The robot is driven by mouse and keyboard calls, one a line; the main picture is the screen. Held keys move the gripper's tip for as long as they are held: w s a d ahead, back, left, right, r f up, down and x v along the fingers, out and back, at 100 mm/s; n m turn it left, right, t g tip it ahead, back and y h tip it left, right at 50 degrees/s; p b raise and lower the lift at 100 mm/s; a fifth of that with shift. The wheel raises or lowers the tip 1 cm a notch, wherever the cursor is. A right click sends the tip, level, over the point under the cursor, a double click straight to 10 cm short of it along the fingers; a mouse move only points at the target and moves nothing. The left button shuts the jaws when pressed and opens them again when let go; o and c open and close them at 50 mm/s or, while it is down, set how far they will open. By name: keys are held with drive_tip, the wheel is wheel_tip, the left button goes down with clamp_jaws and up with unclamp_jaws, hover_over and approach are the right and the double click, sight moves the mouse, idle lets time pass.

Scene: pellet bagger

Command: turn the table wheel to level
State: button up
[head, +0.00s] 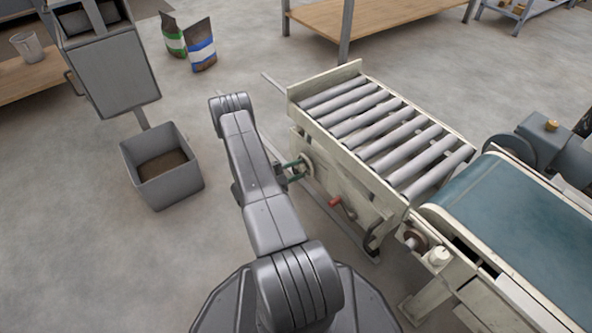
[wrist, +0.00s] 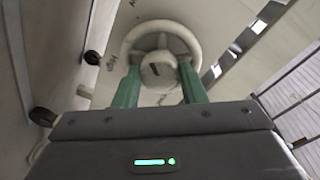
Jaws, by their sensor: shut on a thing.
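The table wheel (wrist: 128,49) is a pale handwheel with a round hub, on the side of the roller table (head: 296,113). In the wrist view, the two green fingers of my gripper (wrist: 160,84) reach up to the wheel, one on each side of its hub, and are shut on it. In the head view, my gripper (head: 297,168) is at the table's near side, and the wheel (head: 306,166) shows only in part behind the fingers. The roller table looks tilted in the head view, but I cannot tell its exact slope.
A belt conveyor (head: 520,215) adjoins the table's right end. A grey bin (head: 163,172) stands on the floor at left. Two bags (head: 201,52) stand behind.

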drive_tip(key=m, duration=0.4)
drive_tip(key=shift+y, duration=0.3)
drive_tip(key=m, duration=0.5)
drive_tip(key=shift+s+y, duration=0.1)
drive_tip(key=shift+y, duration=0.3)
drive_tip(key=m, duration=0.4)
drive_tip(key=shift+t, duration=0.4)
drive_tip(key=m, duration=0.4)
drive_tip(key=shift+s+m+t+y, duration=0.1)
drive_tip(key=shift+m+t+y, duration=0.2)
drive_tip(key=shift+y, duration=0.1)
drive_tip(key=m, duration=0.4)
drive_tip(key=shift+d+f+t, duration=0.1)
drive_tip(key=shift+t, duration=0.2)
drive_tip(key=m, duration=0.4)
drive_tip(key=shift+t, duration=0.3)
drive_tip(key=m, duration=0.4)
drive_tip(key=shift+f+m, duration=0.1)
drive_tip(key=shift+m, duration=0.2)
drive_tip(key=shift+m+t, duration=0.4)
drive_tip(key=shift+m, duration=1.9)
